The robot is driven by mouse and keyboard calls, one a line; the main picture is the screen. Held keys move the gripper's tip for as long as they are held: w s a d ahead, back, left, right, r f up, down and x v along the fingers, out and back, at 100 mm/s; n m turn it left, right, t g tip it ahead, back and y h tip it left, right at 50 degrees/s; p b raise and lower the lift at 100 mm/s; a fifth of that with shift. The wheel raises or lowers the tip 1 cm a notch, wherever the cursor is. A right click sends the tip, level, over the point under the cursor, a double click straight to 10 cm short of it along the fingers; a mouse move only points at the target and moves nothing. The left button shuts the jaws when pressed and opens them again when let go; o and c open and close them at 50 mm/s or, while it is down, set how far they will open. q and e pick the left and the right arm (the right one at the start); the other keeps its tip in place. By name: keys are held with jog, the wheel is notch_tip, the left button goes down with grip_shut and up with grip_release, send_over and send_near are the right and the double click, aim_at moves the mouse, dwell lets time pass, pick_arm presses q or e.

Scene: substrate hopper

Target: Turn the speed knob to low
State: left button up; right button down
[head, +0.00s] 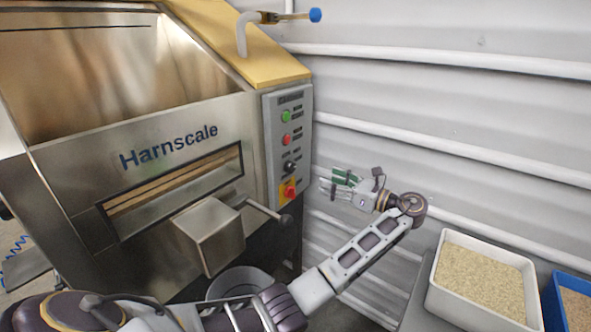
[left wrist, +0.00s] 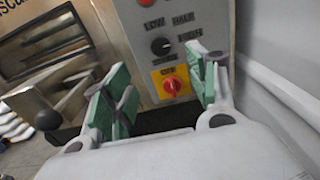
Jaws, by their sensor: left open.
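The speed knob (head: 289,167) is a small black knob on the grey control panel (head: 272,130) at the hopper's right edge. In the left wrist view the knob (left wrist: 160,46) sits below the words LOW, HALF and HIGH; I cannot tell its exact pointing. My left gripper (head: 338,184) is open and empty, right of the panel and apart from it. In the left wrist view its green-padded fingers (left wrist: 157,68) stand either side of the panel's lower part, with the knob visible beyond and between them. My right gripper is not in view.
A red switch on a yellow plate (head: 290,190) sits just below the knob; green (head: 286,116) and red (head: 287,140) buttons are above. A lever with a dark end (head: 285,219) sticks out below the panel. A white bin of grain (head: 437,292) stands at right.

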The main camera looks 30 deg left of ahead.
aim_at(293, 167)
pick_arm(q)
jog(key=shift+a, duration=0.1)
jog(key=a+b, duration=0.1)
jog(key=a, duration=0.3)
jog(key=a+b, duration=0.1)
jog(key=a, duration=0.3)
jog(key=w+a+b, duration=0.1)
jog(key=a, duration=0.3)
jog(key=shift+a+b, duration=0.45)
jog(key=shift+a, duration=0.35)
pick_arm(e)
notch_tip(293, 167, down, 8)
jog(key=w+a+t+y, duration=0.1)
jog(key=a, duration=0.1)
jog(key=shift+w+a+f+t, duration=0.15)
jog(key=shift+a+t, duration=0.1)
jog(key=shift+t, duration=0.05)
pick_arm(q)
jog(key=shift+c, duration=0.3)
jog(key=c, duration=1)
